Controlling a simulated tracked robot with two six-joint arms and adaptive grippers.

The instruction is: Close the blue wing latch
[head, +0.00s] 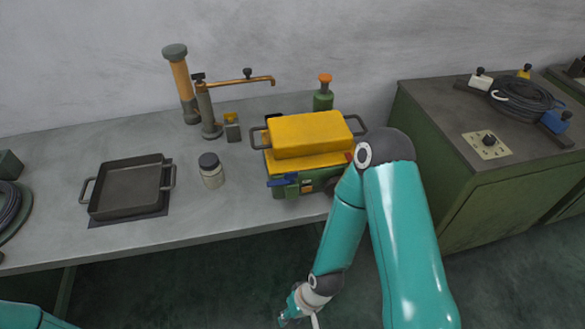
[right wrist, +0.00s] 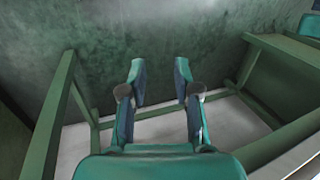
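The blue wing latch (head: 283,182) is on the left part of the front of a green box with a yellow lid (head: 308,134). It sticks out to the left past the box's corner; whether it is latched is too small to tell. My right gripper (head: 291,312) hangs low in front of the table, well below and apart from the box. In the right wrist view my right gripper (right wrist: 160,80) is open, with nothing between its fingers. My right arm hides the box's right front. My left gripper is out of view.
The box stands on a grey table (head: 225,215). A jar (head: 211,171), a black tray (head: 131,188), a pump-like fixture (head: 208,110) and a green bottle (head: 323,95) stand around it. A green cabinet (head: 460,175) is at right. Green table legs (right wrist: 62,110) flank my right gripper.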

